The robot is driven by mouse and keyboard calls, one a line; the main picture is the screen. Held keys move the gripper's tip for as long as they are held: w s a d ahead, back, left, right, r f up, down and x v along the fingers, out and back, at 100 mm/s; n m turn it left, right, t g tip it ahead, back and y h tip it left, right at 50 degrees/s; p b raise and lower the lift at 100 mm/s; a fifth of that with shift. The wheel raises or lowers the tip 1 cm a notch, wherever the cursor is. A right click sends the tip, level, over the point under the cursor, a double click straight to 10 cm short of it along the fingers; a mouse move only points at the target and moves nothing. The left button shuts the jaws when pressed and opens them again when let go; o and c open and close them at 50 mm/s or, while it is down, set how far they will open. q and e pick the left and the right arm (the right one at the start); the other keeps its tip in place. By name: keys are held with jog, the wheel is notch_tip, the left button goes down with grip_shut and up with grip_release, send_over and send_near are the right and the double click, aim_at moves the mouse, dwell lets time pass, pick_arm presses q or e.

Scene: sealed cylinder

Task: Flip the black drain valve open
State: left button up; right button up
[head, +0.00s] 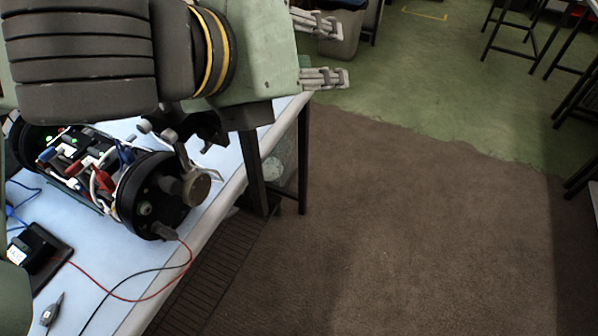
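A clear-walled cylinder (97,192) with wiring inside lies on the white table at left. Its near black end cap (133,203) faces right and carries fittings: a round greyish-tan disc (197,188), a metal lever-like part (183,158) and a small port. I cannot tell for certain which fitting is the black drain valve; it may be partly hidden by my arm. My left gripper (335,50) is above and to the right of the cylinder, pointing right. Its two metal fingers are spread apart with nothing between them, clear of the end cap. My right gripper is not in view.
The white table (213,203) has its edge just right of the cylinder. A red and a black wire (125,300) run from the end cap across it. A black device (38,250) lies at left. Brown floor (400,230) is open at right; a bin (341,35) and stools stand behind.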

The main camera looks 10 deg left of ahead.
pick_arm(q)
notch_tip(320, 180, down, 23)
jog(key=w+a+n+g, duration=0.1)
jog(key=n+g, duration=0.1)
jog(key=n, duration=1.8)
jog(key=shift+w+a+r, duration=0.15)
jog(key=shift+w+a, duration=0.15)
jog(key=shift+w, duration=0.05)
